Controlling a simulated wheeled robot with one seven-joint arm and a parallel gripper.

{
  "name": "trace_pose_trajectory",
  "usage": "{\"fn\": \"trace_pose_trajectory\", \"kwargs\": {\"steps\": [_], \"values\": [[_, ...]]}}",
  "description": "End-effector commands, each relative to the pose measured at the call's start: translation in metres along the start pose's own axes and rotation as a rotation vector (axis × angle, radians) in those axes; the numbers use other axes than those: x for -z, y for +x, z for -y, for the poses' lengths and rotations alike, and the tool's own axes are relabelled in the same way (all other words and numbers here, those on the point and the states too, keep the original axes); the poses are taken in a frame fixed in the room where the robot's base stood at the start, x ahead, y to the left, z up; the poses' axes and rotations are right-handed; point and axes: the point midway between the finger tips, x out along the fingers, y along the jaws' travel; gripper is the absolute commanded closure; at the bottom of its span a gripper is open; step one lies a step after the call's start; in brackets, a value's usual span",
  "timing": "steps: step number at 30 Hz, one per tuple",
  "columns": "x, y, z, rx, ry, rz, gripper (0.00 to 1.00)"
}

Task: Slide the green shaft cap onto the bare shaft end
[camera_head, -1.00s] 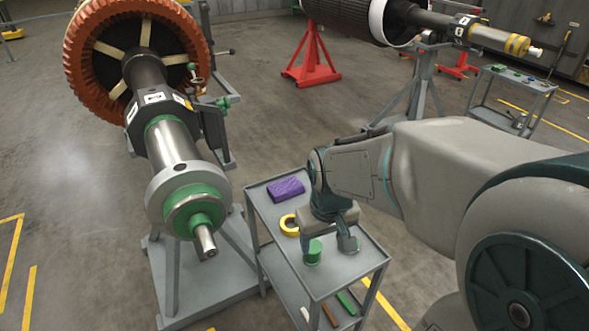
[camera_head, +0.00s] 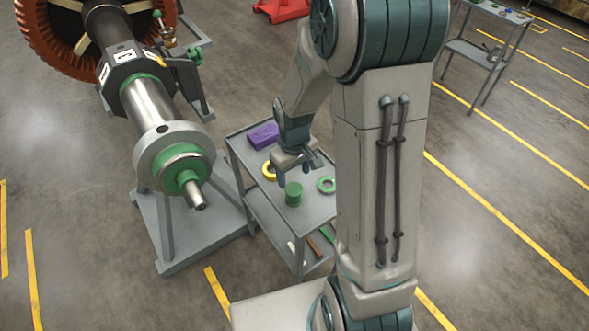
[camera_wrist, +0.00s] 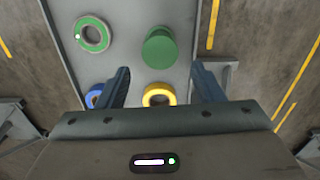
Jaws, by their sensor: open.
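The green shaft cap (camera_head: 293,193) is a short green cylinder standing upright on the grey cart's top shelf. In the wrist view the cap (camera_wrist: 160,48) lies beyond the fingertips, near the middle between them across the picture. My gripper (camera_head: 298,176) is open and empty above the cart, close to the cap and apart from it. Its two fingers (camera_wrist: 163,80) show in the wrist view. The bare shaft end (camera_head: 196,199) is a steel stub sticking out of a green hub on the rotor, left of the cart and pointing toward the lower right.
The cart (camera_head: 312,216) also holds a purple block (camera_head: 263,136), a yellow ring (camera_head: 268,171), a green ring (camera_head: 327,184) and a blue ring (camera_wrist: 94,97). Bars lie on its lower shelf. The rotor's stand (camera_head: 205,235) is close beside the cart. Open floor lies in front.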

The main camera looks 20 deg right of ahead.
Motion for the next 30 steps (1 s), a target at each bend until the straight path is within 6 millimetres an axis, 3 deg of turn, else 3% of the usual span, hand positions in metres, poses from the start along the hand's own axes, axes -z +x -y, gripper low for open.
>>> {"fn": "trace_pose_trajectory", "kwargs": {"steps": [1,13,26,30], "values": [[0.0,0.013,0.0,0.0,0.0,0.001,0.39],[-0.001,0.07,0.0,0.0,0.0,0.002,0.39],[-0.001,0.078,0.0,0.0,0.001,0.001,0.39],[-0.001,0.078,0.0,0.0,0.001,0.001,0.72]]}}
